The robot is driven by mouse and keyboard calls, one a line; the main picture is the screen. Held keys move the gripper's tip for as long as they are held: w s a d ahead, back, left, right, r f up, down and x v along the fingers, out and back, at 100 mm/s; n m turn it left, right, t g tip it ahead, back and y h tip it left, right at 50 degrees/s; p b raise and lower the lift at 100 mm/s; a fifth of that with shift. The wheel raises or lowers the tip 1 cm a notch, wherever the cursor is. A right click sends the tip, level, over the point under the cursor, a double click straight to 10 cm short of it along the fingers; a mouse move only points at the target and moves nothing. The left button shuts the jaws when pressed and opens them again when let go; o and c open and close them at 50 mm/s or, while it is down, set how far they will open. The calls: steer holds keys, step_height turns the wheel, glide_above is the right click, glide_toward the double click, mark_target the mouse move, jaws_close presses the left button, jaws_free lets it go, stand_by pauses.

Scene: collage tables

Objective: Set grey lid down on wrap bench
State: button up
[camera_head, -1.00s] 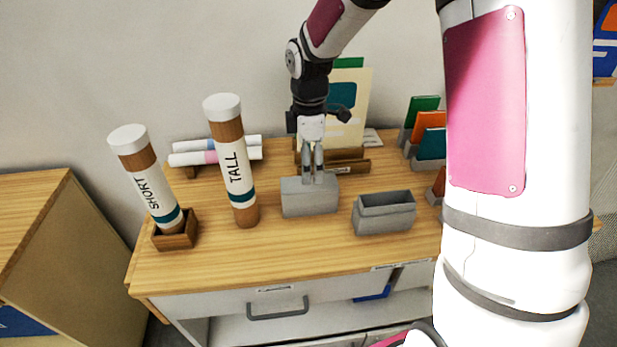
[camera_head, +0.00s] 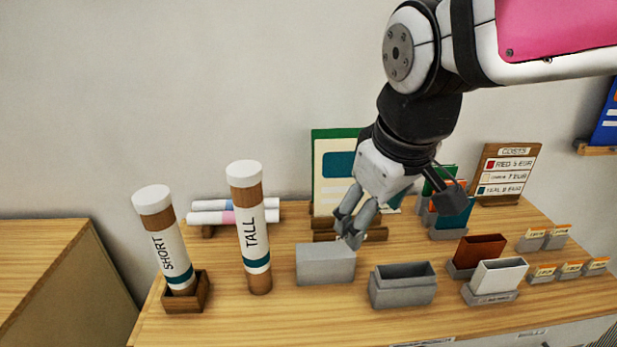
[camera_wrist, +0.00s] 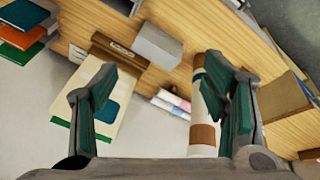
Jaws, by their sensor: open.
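The grey lid (camera_head: 325,265), a plain grey block with a closed flat top, rests level on the wooden wrap bench (camera_head: 330,318), just right of the TALL tube. It also shows in the wrist view (camera_wrist: 157,46). My gripper (camera_head: 347,233) is open and empty, tilted, with its fingertips near the lid's top right corner in the head view. In the wrist view my fingers (camera_wrist: 165,100) are wide apart with nothing gripped, and the lid lies beyond them. An open-topped grey box (camera_head: 402,290) stands to the right of the lid, apart from it.
The TALL tube (camera_head: 250,225) stands upright close left of the lid; the SHORT tube (camera_head: 166,245) leans in a wooden holder (camera_head: 187,295). Behind are rolled sheets (camera_head: 235,216) and a card stand. Red and white card holders (camera_head: 497,278) and a COSTS sign (camera_head: 505,172) stand right.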

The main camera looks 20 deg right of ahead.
steer(key=s+m+t, duration=0.1)
steer(key=s+m, duration=0.3)
steer(key=s, duration=0.3)
steer(key=shift+r+y, duration=0.3)
steer(key=shift+r, duration=0.05)
